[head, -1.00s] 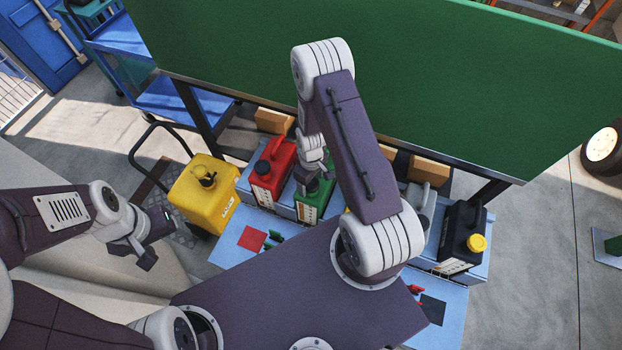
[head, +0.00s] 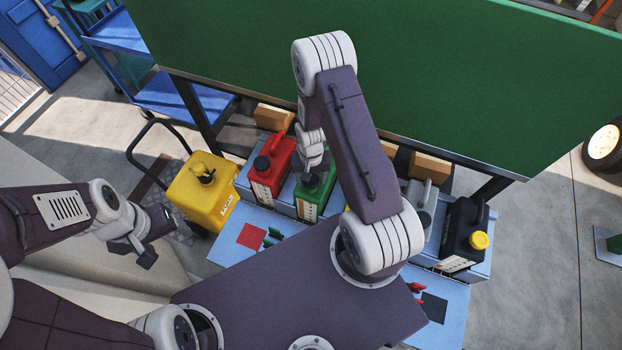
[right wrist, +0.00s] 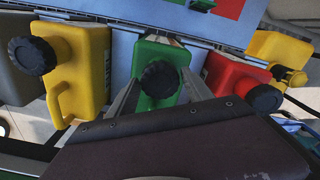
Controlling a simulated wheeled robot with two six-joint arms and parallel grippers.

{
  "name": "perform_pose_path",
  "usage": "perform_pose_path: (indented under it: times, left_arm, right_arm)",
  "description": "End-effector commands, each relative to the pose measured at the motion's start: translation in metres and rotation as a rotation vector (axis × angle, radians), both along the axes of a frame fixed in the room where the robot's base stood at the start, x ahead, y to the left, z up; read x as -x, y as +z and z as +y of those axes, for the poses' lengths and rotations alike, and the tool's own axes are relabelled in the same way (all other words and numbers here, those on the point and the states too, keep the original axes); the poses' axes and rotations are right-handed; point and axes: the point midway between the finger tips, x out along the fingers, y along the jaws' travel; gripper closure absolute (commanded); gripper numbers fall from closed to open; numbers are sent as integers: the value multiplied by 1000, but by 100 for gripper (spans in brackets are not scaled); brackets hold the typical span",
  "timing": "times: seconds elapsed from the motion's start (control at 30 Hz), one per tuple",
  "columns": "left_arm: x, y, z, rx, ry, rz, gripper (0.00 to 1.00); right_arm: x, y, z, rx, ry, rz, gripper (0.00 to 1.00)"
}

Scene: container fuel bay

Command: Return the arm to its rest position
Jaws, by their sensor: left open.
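My left gripper (head: 158,240) is at the left of the head view, open and empty, in front of the yellow jerrycan. My right arm reaches forward over the bench, and my right gripper (head: 315,165) is just above the green canister (head: 310,207), partly hidden by its own wrist. In the right wrist view, its two grey fingers stand apart on either side of the green canister's black cap (right wrist: 160,84). A gap shows between cap and fingers, so it looks open. I cannot tell whether either finger touches the canister.
A red canister (head: 271,176) stands left of the green one; grey (head: 419,200) and black (head: 461,237) ones stand to the right. A yellow jerrycan (head: 197,198) sits on a hand cart. A green panel (head: 460,90) rises close behind the arm. Open floor (head: 555,270) lies at right.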

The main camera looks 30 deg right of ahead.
Motion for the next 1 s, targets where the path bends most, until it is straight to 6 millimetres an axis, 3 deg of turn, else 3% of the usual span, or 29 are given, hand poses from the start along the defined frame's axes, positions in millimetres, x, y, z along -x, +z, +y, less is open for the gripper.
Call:
perform_pose_path:
  times: [0.37,1.0]
  left_arm:
    - [0,4,0,0,0,0,29]
    - [0,69,0,0,0,0,29]
  right_arm:
    - [0,4,0,0,4,0,33]
    - [0,81,0,0,5,0,33]
